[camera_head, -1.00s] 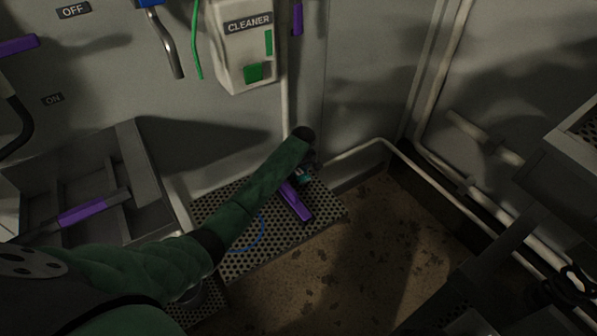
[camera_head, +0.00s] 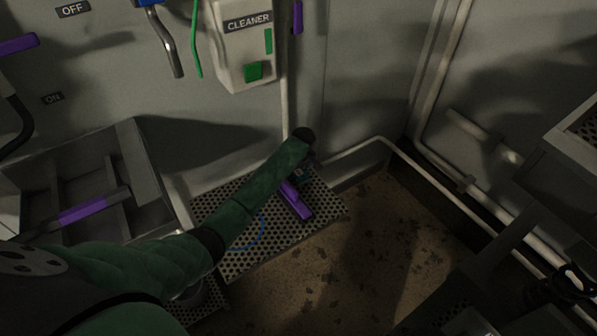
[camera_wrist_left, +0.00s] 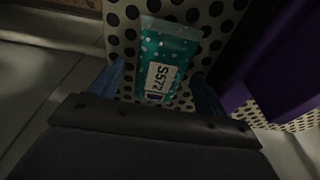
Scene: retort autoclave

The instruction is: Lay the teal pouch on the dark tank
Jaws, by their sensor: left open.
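The teal pouch (camera_wrist_left: 168,52) has a white label reading S572. In the left wrist view it is over the perforated surface, between the two blue fingers of my left gripper (camera_wrist_left: 158,85). The fingers are apart, with visible gaps on both sides of the pouch. In the head view my left gripper (camera_head: 304,168) is low over the perforated shelf, behind my sleeve. The pouch is mostly hidden there. I cannot clearly pick out a dark tank; a grey divided basin (camera_head: 142,150) stands at the left. My right gripper is not in view.
A purple bar (camera_head: 296,201) lies beside my left gripper on the perforated shelf (camera_head: 325,208). A blue loop (camera_head: 262,232) is on the shelf's near side. A cleaner dispenser (camera_head: 240,60) hangs above. Pipes run along the right wall (camera_head: 440,170). Brown floor is open right of the shelf.

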